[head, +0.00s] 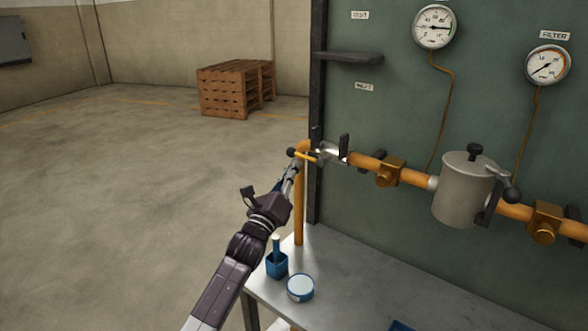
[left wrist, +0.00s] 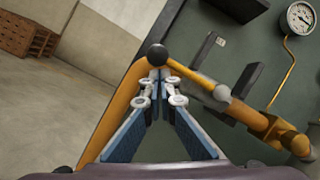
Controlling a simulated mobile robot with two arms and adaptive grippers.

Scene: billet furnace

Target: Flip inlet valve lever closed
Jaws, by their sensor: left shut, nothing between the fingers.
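The inlet valve lever (head: 305,155) is a short yellow bar with a black ball at its end, at the left end of the orange pipe (head: 365,161). In the left wrist view, the lever (left wrist: 190,74) runs left to its black ball (left wrist: 157,54). My left gripper (head: 294,168) is just below the ball end. In the left wrist view, its blue fingers (left wrist: 160,76) meet at the tips, empty, close under the ball; I cannot tell whether they touch it. The valve body is partly hidden. My right gripper is not in view.
A steel filter canister (head: 465,190) and brass fittings sit along the pipe to the right. Pallets (head: 228,90) stand far off; the floor at left is clear.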

